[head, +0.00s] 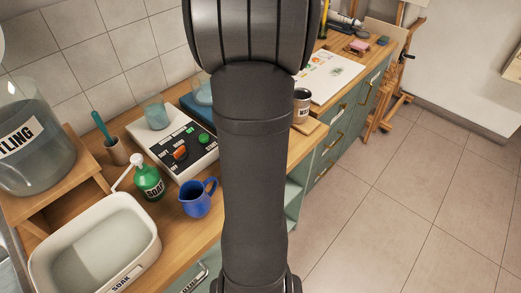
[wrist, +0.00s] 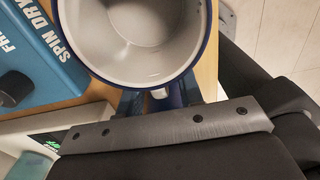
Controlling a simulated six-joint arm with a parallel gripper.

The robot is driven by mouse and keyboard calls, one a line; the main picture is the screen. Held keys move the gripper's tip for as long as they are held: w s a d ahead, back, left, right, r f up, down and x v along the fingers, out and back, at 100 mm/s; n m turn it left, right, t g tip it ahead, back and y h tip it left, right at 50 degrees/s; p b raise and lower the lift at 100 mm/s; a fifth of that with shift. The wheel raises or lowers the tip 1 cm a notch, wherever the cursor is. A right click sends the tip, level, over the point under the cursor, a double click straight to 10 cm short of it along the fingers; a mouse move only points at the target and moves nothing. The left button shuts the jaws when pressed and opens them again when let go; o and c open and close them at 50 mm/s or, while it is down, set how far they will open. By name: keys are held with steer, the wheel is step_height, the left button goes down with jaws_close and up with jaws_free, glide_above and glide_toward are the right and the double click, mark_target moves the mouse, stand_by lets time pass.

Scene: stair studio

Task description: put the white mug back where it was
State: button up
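A mug with white inside and a dark blue rim (wrist: 140,40) fills the top of the wrist view, seen from above and empty. My gripper (wrist: 160,100) is right at its near side, where a small pale piece and dark blue parts show, perhaps the handle. I cannot tell whether the fingers touch or grip it. In the head view my arm hides the gripper and this mug.
A blue box marked SPIN DRY (wrist: 40,50) stands left of the mug. A white control panel (head: 178,150), blue jug (head: 196,199), green soap bottle (head: 149,181) and soak basin (head: 150,240) crowd the counter. A labelled cup (head: 302,105) stands right of my arm.

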step_height(320, 180, up, 12)
steer(key=shift+r, duration=0.2)
steer(key=shift+f, duration=0.1)
stand_by(0.4)
step_height(320, 180, down, 13)
steer(key=shift+r, duration=0.2)
step_height(320, 180, up, 3)
steer(key=shift+f, duration=0.1)
steer(key=shift+r, duration=0.55)
steer(key=shift+f, duration=0.1)
